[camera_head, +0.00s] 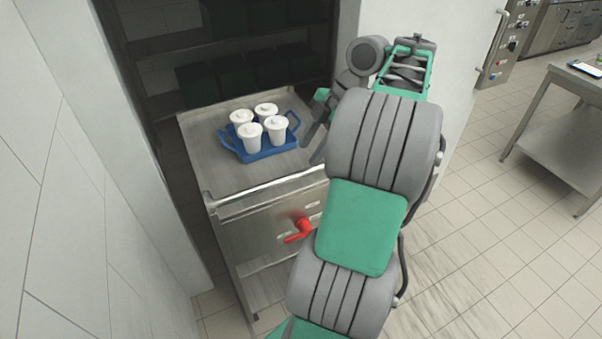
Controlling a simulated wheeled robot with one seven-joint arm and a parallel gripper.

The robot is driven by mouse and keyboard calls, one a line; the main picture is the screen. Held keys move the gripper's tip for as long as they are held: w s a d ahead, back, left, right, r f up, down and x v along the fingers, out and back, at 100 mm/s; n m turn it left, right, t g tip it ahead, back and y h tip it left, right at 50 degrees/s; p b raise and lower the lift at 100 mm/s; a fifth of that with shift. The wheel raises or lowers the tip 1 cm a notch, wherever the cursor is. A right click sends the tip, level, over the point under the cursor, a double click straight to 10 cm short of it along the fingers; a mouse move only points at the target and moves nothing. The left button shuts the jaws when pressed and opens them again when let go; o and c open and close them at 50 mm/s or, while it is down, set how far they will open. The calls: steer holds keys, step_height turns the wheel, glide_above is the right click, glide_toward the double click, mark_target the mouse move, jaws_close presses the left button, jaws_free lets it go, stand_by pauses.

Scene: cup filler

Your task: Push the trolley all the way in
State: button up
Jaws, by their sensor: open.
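The trolley (192,150) is a steel cart with a flat top and a lower shelf. It stands partly inside a dark recess, with its near end sticking out. A red handle (299,230) is on its near face. A blue tray (226,146) with several white lidded cups (250,135) sits on the top. My gripper (312,137) is open above the right side of the trolley top, just right of the tray. My arm hides the trolley's right side, and I cannot tell whether the fingers touch anything.
Dark shelving with dark bins (250,68) fills the back of the recess. A white tiled wall (70,190) is close on the left and a white panel (465,60) on the right. A steel table (560,125) stands far right. The tiled floor (480,235) is open at right.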

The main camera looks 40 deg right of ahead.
mark_target(298, 172)
steer(key=b+x, duration=0.2)
steer(key=x, duration=0.1)
steer(key=b+x, duration=0.2)
steer(key=x, duration=0.2)
steer(key=shift+s+f, duration=0.1)
steer(key=shift+f, duration=0.35)
steer(key=shift+c, duration=0.3)
jaws_close()
stand_by(0.6)
